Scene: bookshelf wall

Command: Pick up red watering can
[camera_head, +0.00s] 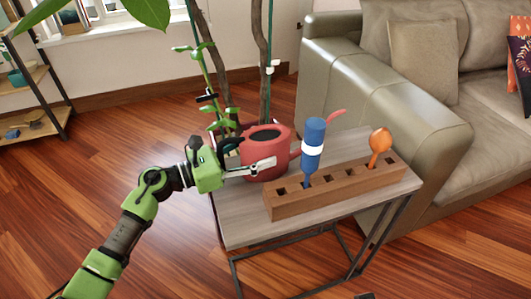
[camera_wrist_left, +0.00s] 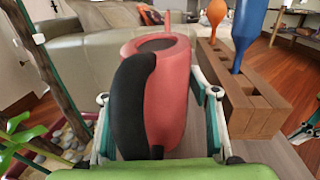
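The red watering can (camera_head: 268,160) stands upright on a small side table (camera_head: 246,232), its spout pointing right, partly behind a blue tool. Its black curved handle (camera_wrist_left: 132,105) faces my left gripper (camera_head: 250,160). My left gripper is open, with one finger on each side of the can; in the left wrist view the red body (camera_wrist_left: 172,95) and handle fill the space between the fingers. A small gap shows beside the right finger; contact on the left cannot be told.
A wooden block with holes (camera_head: 335,187) holds the blue tool (camera_head: 312,145) and an orange one (camera_head: 380,142), close to the can's right. A plant (camera_head: 222,115) rises behind. A sofa (camera_head: 400,115) borders the table's right. Floor at left is clear.

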